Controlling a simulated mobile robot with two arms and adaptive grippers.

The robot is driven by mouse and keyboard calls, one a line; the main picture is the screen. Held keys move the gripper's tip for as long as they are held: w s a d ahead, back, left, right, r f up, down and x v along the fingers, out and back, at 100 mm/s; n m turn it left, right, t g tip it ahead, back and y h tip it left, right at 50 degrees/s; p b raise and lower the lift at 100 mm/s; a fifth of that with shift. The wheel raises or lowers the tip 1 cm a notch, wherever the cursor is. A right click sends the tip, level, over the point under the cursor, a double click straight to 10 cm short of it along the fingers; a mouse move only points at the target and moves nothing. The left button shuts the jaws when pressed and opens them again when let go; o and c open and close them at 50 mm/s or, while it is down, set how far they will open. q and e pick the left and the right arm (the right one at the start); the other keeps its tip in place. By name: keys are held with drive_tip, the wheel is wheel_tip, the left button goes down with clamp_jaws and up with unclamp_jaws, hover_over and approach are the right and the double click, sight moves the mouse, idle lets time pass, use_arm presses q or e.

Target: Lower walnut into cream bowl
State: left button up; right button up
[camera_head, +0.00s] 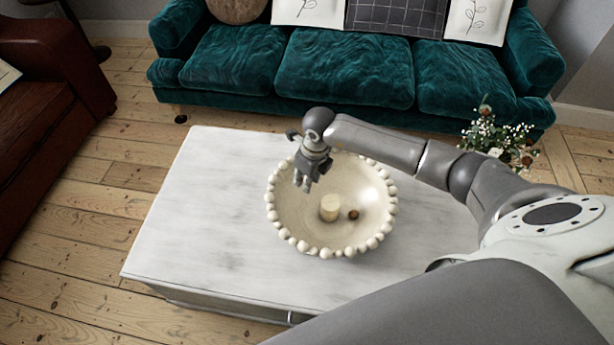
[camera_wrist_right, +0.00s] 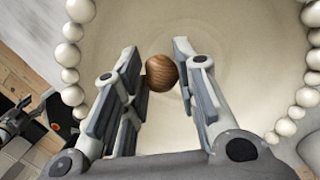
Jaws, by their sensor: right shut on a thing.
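The cream bowl (camera_head: 290,215), with a rim of round beads, stands on the white table. My right gripper (camera_head: 304,182) is above the left back part of the bowl, inside its rim as seen from the head. In the right wrist view its fingers (camera_wrist_right: 157,60) are shut on the walnut (camera_wrist_right: 161,73), a round brown grained ball between the fingertips. The bowl's pale inside (camera_wrist_right: 240,60) lies behind it. The held walnut cannot be made out in the head view.
White flowers (camera_head: 497,135) stand at the right. A green sofa (camera_head: 345,70) is behind.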

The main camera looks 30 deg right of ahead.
drive_tip(key=shift+f+b, duration=0.85)
drive_tip(key=shift+f, duration=0.35)
drive_tip(key=shift+f+b, duration=0.7)
drive_tip(key=shift+f, duration=0.15)
drive_tip(key=shift+f+b, duration=1.85)
drive_tip(key=shift+f, duration=0.4)
use_arm(q)
wheel_tip(320, 180, down, 6)
drive_tip(key=w, duration=0.1)
drive_tip(key=shift+w+d+f, duration=0.15)
drive_tip(key=shift+d+f, duration=0.05)
drive_tip(key=shift+d, duration=0.05)
use_arm(e)
drive_tip(key=shift+f, duration=0.2)
drive_tip(key=shift+f, duration=0.1)
drive_tip(key=shift+f+b, duration=0.4)
drive_tip(key=shift+b, duration=0.15)
use_arm(q)
drive_tip(key=shift+w+d+r, duration=0.1)
drive_tip(key=shift+w+r, duration=0.15)
drive_tip(key=shift+w, duration=0.9)
drive_tip(key=shift+w+d+r, duration=0.1)
drive_tip(key=shift+w+r, duration=0.1)
drive_tip(key=shift+w, duration=0.95)
use_arm(e)
drive_tip(key=shift+f, duration=0.1)
